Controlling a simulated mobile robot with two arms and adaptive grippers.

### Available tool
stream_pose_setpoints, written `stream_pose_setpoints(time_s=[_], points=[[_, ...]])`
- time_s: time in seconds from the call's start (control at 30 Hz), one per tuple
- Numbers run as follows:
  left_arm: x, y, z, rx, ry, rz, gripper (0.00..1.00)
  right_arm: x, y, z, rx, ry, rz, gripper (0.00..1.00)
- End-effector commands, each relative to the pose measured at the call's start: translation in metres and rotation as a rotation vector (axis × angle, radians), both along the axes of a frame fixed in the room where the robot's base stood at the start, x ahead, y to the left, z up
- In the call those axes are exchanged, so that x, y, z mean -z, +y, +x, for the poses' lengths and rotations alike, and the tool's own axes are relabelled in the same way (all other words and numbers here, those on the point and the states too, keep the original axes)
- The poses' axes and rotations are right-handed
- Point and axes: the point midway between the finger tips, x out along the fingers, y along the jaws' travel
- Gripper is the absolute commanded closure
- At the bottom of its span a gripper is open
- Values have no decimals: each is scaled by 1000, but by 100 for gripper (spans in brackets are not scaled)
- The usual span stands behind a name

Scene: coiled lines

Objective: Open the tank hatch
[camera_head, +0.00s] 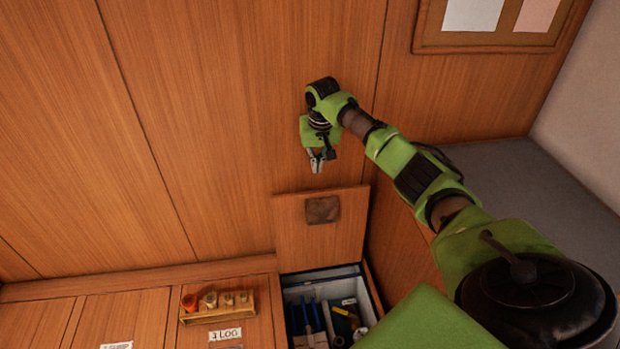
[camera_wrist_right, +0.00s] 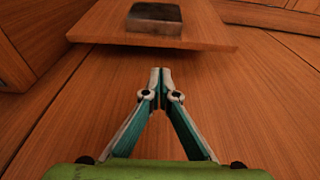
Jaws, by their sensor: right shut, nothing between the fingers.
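The tank hatch (camera_head: 305,238) is a square wooden lid with a dark square plate (camera_head: 322,210) on it. It stands raised against the wooden wall, and the compartment (camera_head: 370,288) below it is uncovered. In the right wrist view the hatch (camera_wrist_right: 205,30) crosses the top of the picture with its dark plate (camera_wrist_right: 155,18). My right gripper (camera_head: 317,166) is shut and empty, just above the hatch's upper edge and apart from it. Its closed fingertips (camera_wrist_right: 160,72) also show in the right wrist view. My left gripper is not in view.
The compartment holds blue-handled tools (camera_head: 311,316) and small items. A wooden rack (camera_head: 217,314) with several small jars stands on the bench to the left, by a label (camera_head: 225,334). A grey cushion (camera_head: 520,170) lies at the right. A notice board (camera_head: 428,36) hangs above.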

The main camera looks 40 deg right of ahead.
Motion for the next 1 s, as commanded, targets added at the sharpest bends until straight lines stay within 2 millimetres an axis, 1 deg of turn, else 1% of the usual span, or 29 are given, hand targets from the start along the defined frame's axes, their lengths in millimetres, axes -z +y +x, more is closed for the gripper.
stream_pose_setpoints(time_s=[0.17, 0.3, 0.5, 0.7, 1.0], points=[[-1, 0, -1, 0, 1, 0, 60, 28, -3, 4, 0, 3, -1, 100], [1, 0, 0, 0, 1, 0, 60, 55, -5, 9, 0, 3, -1, 100], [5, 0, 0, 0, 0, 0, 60, 81, -8, 15, -1, -1, -2, 100], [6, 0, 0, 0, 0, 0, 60, 92, -10, 17, -2, -1, -4, 100], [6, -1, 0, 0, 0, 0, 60, 93, -10, 17, -3, -2, -4, 100]])
